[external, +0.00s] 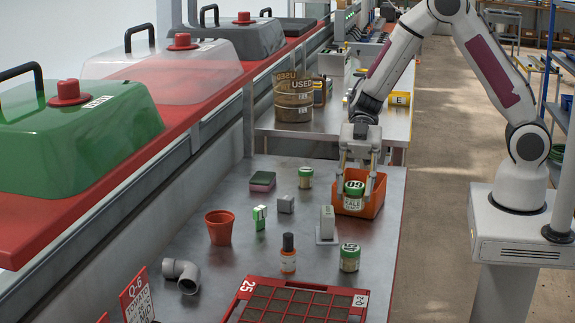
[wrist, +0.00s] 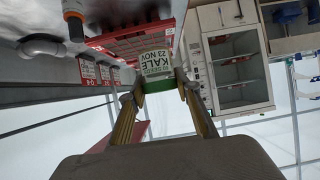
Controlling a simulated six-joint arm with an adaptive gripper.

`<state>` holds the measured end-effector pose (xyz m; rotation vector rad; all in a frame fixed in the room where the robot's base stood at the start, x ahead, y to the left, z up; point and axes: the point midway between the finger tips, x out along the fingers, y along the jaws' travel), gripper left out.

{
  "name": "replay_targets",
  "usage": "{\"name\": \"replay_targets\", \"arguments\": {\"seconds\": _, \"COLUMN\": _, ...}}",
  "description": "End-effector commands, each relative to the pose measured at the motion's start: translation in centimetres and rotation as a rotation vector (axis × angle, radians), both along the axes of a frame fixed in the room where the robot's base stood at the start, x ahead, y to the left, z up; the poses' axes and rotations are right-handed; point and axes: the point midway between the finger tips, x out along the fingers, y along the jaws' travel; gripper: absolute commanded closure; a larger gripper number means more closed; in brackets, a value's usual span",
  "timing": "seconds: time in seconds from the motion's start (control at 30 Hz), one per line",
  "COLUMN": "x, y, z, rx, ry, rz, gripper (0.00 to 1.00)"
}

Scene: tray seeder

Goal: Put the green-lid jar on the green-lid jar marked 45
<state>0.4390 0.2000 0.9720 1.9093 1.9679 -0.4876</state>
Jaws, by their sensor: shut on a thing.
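My gripper (external: 356,177) is shut on a green-lid jar (external: 354,201) with a white label. In the wrist view, the same jar (wrist: 160,72) sits between the fingertips of my gripper (wrist: 160,88), its label reading KALE 23 NOV. In the external view it overlaps the orange bin (external: 375,204); I cannot tell whether it is inside or above it. Another green-lid jar (external: 349,258) stands upright on the bench near the front right. A third green-lid jar (external: 305,178) stands left of the bin.
Between them stand a grey upright block on a plate (external: 327,225), a small bottle (external: 288,254) and a grey cube (external: 286,204). An orange pot (external: 218,228), a grey pipe elbow (external: 181,275) and a red seed tray (external: 256,284) lie further left and front.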

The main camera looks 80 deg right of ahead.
Motion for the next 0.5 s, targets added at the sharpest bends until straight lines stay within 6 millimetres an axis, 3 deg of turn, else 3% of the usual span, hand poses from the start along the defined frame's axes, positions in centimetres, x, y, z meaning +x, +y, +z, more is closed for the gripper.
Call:
{"name": "replay_targets", "arguments": {"seconds": 0.27, "x": 0.0, "y": 0.0, "z": -0.8, "rx": 0.001, "ry": 0.000, "rz": -0.001, "gripper": 0.90}}
{"name": "replay_targets", "arguments": {"seconds": 0.5, "x": 0.0, "y": 0.0, "z": -3.5, "rx": 0.001, "ry": 0.004, "rz": -0.001, "gripper": 0.90}}
